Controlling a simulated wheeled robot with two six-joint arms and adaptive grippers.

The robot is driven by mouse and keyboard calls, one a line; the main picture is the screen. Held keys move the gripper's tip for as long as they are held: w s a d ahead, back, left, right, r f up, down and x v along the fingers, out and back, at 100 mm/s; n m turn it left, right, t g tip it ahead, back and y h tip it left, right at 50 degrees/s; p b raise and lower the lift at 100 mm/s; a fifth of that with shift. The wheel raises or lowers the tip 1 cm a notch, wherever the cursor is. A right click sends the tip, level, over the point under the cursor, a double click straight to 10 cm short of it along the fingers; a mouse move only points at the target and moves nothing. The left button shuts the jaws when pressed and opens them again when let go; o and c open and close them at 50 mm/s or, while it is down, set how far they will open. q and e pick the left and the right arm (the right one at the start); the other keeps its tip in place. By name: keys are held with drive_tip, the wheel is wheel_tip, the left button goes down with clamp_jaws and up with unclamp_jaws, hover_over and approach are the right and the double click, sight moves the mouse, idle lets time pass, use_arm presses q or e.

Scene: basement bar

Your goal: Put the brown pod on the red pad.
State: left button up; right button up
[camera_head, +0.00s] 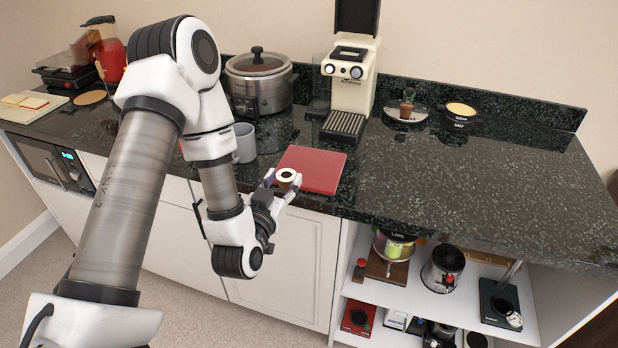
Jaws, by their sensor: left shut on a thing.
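The brown pod (286,175) has a pale ring on top and a dark brown centre. My left gripper (283,181) is shut on it, with the fingers on either side. The pod is in front of the red pad's near left corner in the picture; whether it touches the pad I cannot tell. The red pad (318,170) is a flat square on the dark counter, with its top mostly bare. My right gripper is not in view.
A grey mug (244,143) stands left of the pad. A white coffee machine (350,88) and a slow cooker (259,82) stand behind. The dark counter (470,190) is clear to the right. Open shelves below hold several appliances.

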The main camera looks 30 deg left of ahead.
sight(293, 170)
use_arm(q)
drive_tip(key=w+b, duration=0.1)
drive_tip(key=f+b, duration=0.1)
drive_tip(key=b, duration=0.1)
drive_tip(key=shift+w+d, duration=0.15)
drive_tip(key=shift+w, duration=0.25)
drive_tip(key=shift+w+a+r+b, duration=0.15)
drive_tip(key=shift+w+a+b, duration=0.1)
drive_tip(key=shift+w, duration=0.35)
drive_tip(key=shift+w+a+r+b, duration=0.1)
drive_tip(key=shift+w+r+b, duration=0.1)
drive_tip(key=shift+w, duration=0.35)
drive_tip(key=shift+p+x, duration=0.7)
drive_tip(key=shift+x, duration=0.4)
drive_tip(key=x, duration=0.3)
drive_tip(key=p+x, duration=0.1)
drive_tip(key=x, duration=0.3)
drive_tip(key=shift+w+d+f, duration=0.15)
drive_tip(key=shift+w, duration=0.15)
drive_tip(key=shift+w+f, duration=0.15)
drive_tip(key=shift+f, duration=0.15)
wheel_tip(293, 170, down, 3)
drive_tip(key=shift+r, duration=0.15)
drive_tip(key=shift+f, duration=0.35)
drive_tip(key=o, duration=0.8)
drive_tip(key=shift+c, duration=0.2)
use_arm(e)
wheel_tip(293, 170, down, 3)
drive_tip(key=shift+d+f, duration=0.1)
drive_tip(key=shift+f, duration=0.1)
